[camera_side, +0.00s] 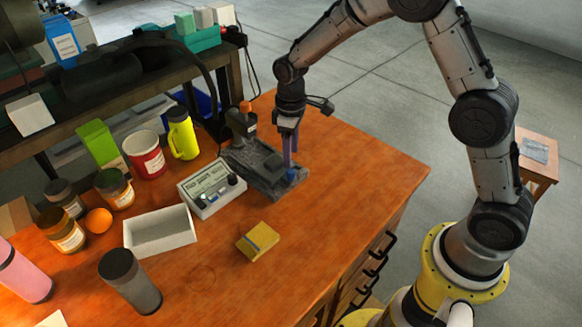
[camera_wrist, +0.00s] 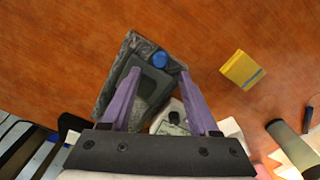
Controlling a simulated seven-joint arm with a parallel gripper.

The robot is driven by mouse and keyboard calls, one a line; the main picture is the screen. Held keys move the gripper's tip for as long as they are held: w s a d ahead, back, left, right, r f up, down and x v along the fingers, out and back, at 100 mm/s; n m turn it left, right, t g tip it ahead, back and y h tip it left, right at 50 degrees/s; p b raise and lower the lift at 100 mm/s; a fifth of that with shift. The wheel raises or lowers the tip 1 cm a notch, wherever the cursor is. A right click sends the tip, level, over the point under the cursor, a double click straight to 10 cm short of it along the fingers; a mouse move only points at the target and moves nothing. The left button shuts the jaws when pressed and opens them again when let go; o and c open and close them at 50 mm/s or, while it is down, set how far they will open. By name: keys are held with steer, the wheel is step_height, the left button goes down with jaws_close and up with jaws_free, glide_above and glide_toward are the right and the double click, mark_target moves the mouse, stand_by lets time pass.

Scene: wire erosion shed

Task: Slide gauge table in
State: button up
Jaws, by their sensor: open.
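The gauge (camera_side: 240,157) is a dark grey stand with a long base and an upright post topped by an orange knob. Its table looks like the raised dark plate (camera_wrist: 153,82) on the base. A blue knob (camera_side: 292,174) sits at the base's near end; it also shows in the wrist view (camera_wrist: 159,59). My gripper (camera_side: 290,160) points down over that end. In the wrist view its purple fingers (camera_wrist: 159,73) are spread apart on either side of the plate, with nothing held. I cannot tell whether a finger touches the plate or knob.
A readout box (camera_side: 212,188) stands beside the gauge. A yellow block (camera_side: 258,241) lies on the orange bench, and a white open tray (camera_side: 160,231) stands at left. A red mug (camera_side: 146,158) and yellow bottle (camera_side: 183,135) stand behind. The bench right of the gauge is clear.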

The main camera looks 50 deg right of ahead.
mark_target(291, 171)
step_height(291, 171, down, 6)
steer(key=shift+f, duration=0.1)
stand_by(0.4)
jaws_close()
stand_by(1.2)
